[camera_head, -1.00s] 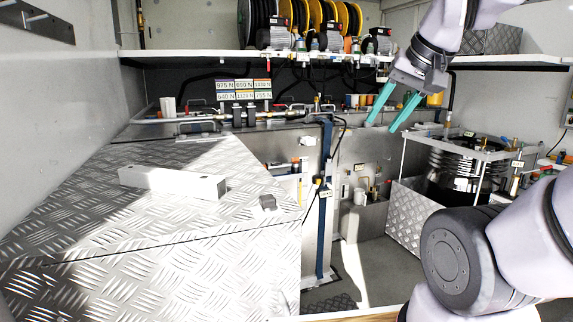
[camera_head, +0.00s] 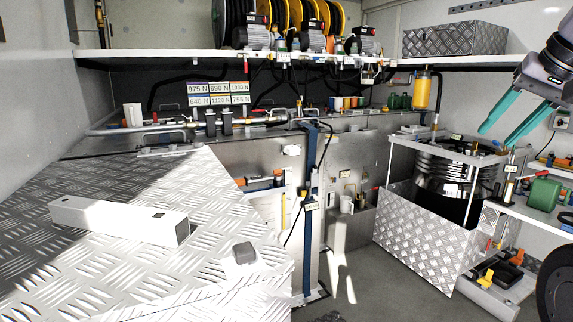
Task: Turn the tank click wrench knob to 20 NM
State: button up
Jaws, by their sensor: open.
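My gripper (camera_head: 497,137) is at the upper right, with its two teal fingers spread apart and nothing between them. It appears in front of the area right of the strapped tank (camera_head: 455,170), which is a ribbed metal cylinder inside a frame. I cannot single out the click wrench or its knob with its scale. A tall dark blue bar (camera_head: 311,235) with a small label stands near the middle, well left of my gripper; I cannot tell whether it is the wrench.
A checker-plate bench (camera_head: 90,265) fills the left, with a pale square beam (camera_head: 120,220) on it. A checker-plate box (camera_head: 425,232) surrounds the tank's base. A shelf (camera_head: 200,60) with reels and motors runs across the back. Floor (camera_head: 375,285) is clear between bench and box.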

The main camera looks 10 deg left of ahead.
aim_at(278, 172)
jog(key=i+l+u, duration=0.1)
jog(key=i, duration=2.1)
jog(key=i+u, duration=0.1)
jog(key=u, duration=0.3)
jog(key=i+l+u, duration=0.1)
jog(key=u, duration=0.3)
jog(key=i+l+u, duration=0.15)
jog(key=u, duration=0.25)
